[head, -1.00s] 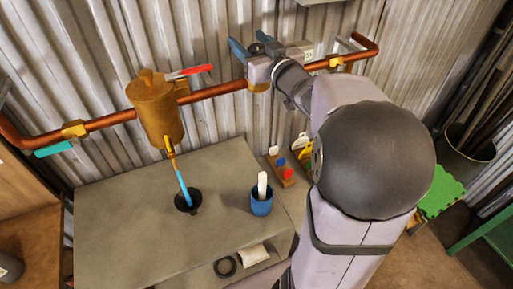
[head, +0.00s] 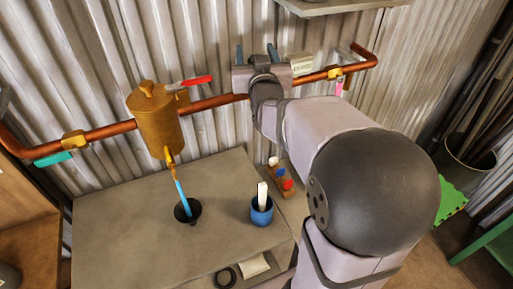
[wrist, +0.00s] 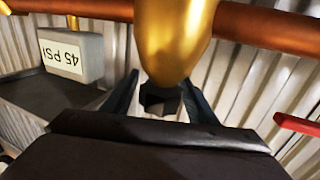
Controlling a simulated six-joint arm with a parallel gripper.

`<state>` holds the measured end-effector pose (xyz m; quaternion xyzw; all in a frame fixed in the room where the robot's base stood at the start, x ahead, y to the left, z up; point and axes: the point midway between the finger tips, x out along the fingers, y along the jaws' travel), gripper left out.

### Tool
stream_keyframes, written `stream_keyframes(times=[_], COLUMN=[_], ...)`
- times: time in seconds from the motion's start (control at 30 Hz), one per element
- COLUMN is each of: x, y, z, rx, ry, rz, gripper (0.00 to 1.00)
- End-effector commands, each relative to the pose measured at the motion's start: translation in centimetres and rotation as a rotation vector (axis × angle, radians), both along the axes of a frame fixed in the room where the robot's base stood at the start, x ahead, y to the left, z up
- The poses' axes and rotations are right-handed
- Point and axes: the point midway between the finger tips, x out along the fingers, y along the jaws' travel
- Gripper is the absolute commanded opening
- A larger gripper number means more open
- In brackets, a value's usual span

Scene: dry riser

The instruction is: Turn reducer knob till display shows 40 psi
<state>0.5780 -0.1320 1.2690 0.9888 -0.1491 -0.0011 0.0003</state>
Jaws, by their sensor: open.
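My gripper (wrist: 158,97) is open. Its two blue fingers stand on either side of a dark faceted knob (wrist: 160,98) at the end of the gold reducer body (wrist: 175,40). A gap to the knob is hard to judge. In the head view my gripper (head: 257,52) is at the copper pipe by the wall and hides most of the reducer. The grey display (wrist: 70,57) reads 45 PSI, upside down in the wrist view. It also shows in the head view (head: 301,66), to the right of my gripper, too small to read.
A teal-handled valve (head: 53,159) is at left. A shelf (head: 335,5) hangs above.

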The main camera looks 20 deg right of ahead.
Motion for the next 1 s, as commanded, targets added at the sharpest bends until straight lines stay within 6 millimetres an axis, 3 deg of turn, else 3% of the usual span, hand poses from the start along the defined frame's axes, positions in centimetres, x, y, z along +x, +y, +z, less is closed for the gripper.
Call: stream_keyframes(times=[0.77, 1.0], x=[-0.5, -2.9], y=[-1.1, 0.6], z=[0.4, -0.1], rx=[-0.001, 0.0], ry=[0.001, -0.005], rz=[-0.335, -0.329], gripper=[0.53, 0.53])
